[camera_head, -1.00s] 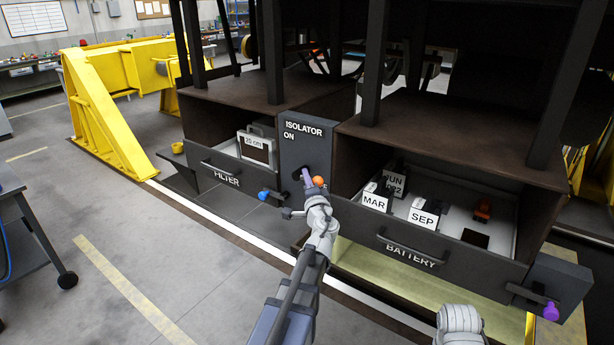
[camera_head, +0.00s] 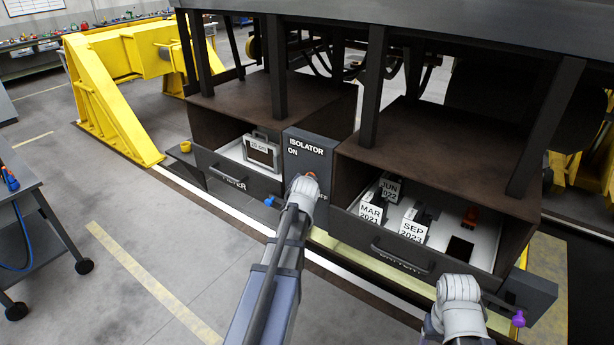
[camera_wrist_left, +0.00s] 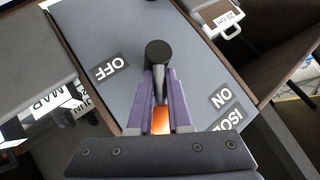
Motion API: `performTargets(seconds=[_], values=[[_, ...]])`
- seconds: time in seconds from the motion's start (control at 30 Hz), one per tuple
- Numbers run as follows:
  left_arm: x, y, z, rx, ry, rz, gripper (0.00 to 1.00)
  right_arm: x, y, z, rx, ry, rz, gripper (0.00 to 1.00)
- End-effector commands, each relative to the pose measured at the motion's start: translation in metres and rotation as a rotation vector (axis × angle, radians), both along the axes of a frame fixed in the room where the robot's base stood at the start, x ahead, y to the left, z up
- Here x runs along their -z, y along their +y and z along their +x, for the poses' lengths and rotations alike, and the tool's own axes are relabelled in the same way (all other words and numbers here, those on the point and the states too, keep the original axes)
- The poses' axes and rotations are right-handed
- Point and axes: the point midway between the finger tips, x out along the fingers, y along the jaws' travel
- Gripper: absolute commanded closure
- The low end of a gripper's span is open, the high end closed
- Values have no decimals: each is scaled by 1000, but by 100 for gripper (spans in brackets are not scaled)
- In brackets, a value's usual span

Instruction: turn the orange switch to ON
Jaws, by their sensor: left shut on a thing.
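The isolator panel (camera_head: 306,155) is a dark box between the two drawers, with an ON label (camera_head: 293,153). In the left wrist view its face shows the OFF label (camera_wrist_left: 109,67) to the left and the ON label (camera_wrist_left: 221,98) to the right. The switch has a round black hub (camera_wrist_left: 157,52) and an orange part (camera_wrist_left: 161,121), seen between the purple fingers of my left gripper (camera_wrist_left: 159,82). The gripper is shut on it. The handle points from the hub towards the bottom of the wrist picture, between the labels. In the head view my left wrist mostly hides the switch.
A filter drawer (camera_head: 225,174) is open on the left, holding a grey case (camera_head: 262,150). An open battery drawer (camera_head: 365,240) on the right holds several dated blocks. My right arm (camera_head: 459,295) stands before it, its fingers unseen. Yellow stands and a cart are further left.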

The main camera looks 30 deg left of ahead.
Motion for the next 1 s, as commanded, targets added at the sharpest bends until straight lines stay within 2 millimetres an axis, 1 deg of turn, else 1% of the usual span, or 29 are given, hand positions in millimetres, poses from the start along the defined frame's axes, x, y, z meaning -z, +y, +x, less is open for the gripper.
performTargets(seconds=[0.03,0.3,0.6,0.8,1.0], values=[[-7,5,1,-5,3,-46,100,-12,0,0,-1,0,0,33],[-7,13,2,-5,23,-284,100,-33,0,0,7,1,0,33],[-5,18,2,-3,38,-473,100,-43,0,0,16,1,1,33],[-5,20,1,-2,46,-543,100,-45,0,-1,18,1,1,33],[-4,20,0,-2,51,-574,100,-46,0,0,19,0,1,33]])
